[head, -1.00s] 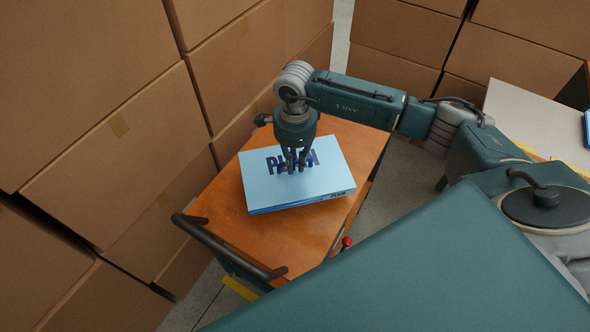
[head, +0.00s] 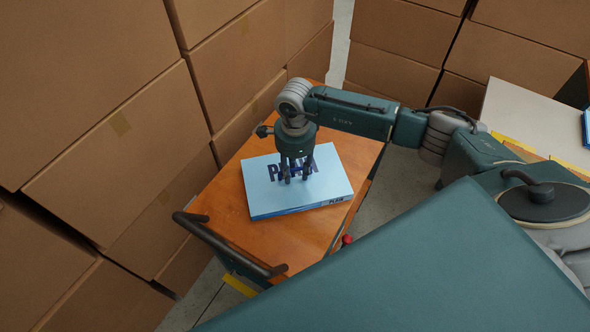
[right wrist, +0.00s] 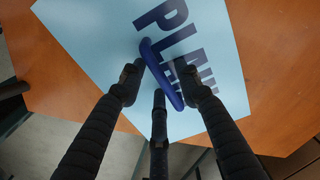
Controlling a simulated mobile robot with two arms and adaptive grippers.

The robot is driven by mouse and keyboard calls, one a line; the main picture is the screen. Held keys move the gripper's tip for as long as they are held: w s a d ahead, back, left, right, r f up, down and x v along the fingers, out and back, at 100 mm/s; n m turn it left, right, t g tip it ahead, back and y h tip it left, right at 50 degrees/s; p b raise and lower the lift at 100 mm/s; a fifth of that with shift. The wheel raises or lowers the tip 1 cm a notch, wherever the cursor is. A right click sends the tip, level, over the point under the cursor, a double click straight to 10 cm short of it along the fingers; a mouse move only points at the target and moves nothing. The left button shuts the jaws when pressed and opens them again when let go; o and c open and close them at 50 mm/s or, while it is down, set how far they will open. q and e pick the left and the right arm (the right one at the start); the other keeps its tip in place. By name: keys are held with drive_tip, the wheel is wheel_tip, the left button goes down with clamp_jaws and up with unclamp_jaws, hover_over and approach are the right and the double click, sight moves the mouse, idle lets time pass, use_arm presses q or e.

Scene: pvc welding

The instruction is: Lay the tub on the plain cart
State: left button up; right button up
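The tub is a flat light-blue box (head: 315,190) with the dark word PLAIN on its top and front side. It lies flat on the orange wooden top of the cart (head: 230,205). In the right wrist view the tub (right wrist: 100,35) has a dark-blue oblong handle (right wrist: 162,75). My right gripper (head: 293,178) points straight down over the middle of the tub. In the right wrist view my right gripper's fingers (right wrist: 160,82) stand spread around the handle, with a gap at the left finger. My left gripper is not in view.
Tall stacks of brown cardboard boxes (head: 115,140) stand close along the left, with more (head: 400,50) at the back. The cart has a dark handle bar (head: 228,248) at its near end. A pale table (head: 530,115) with another blue box (head: 586,130) is at the right.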

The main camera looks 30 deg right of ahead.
sight(295, 178)
drive_tip(key=shift+r, duration=0.15)
drive_tip(key=shift+w+r, duration=0.1)
drive_tip(key=shift+r, duration=0.2)
wheel_tip(295, 178, up, 11)
drive_tip(key=b, duration=0.2)
drive_tip(key=shift+r+b, duration=0.2)
drive_tip(key=shift+b, duration=0.1)
drive_tip(key=shift+f, duration=0.1)
